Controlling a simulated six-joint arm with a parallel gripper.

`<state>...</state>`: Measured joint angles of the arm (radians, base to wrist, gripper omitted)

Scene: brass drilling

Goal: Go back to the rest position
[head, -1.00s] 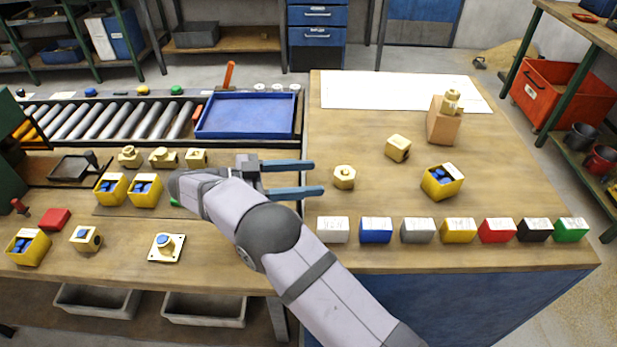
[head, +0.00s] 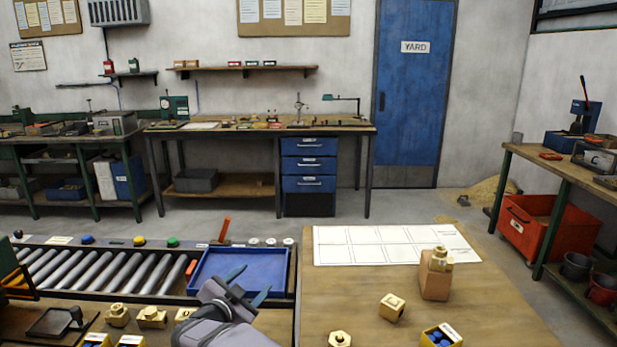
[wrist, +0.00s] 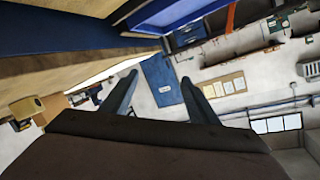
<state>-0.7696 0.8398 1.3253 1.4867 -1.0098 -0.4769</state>
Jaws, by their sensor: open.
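My gripper (head: 247,284) is open and empty. In the head view it is raised in front of the blue tray (head: 212,262), with its two blue-grey fingers pointing up and to the right. In the wrist view the fingers of my gripper (wrist: 158,88) are spread apart with nothing between them, and the room's far wall shows beyond them in a turned picture. My forearm runs off the bottom edge of the head view.
A roller conveyor (head: 100,270) lies left of the tray. On the wooden table stand a brown block (head: 434,284) with a brass part on top, a brass part (head: 392,307), a brass nut (head: 340,339) and a yellow box (head: 440,336). A white sheet (head: 385,246) lies behind them.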

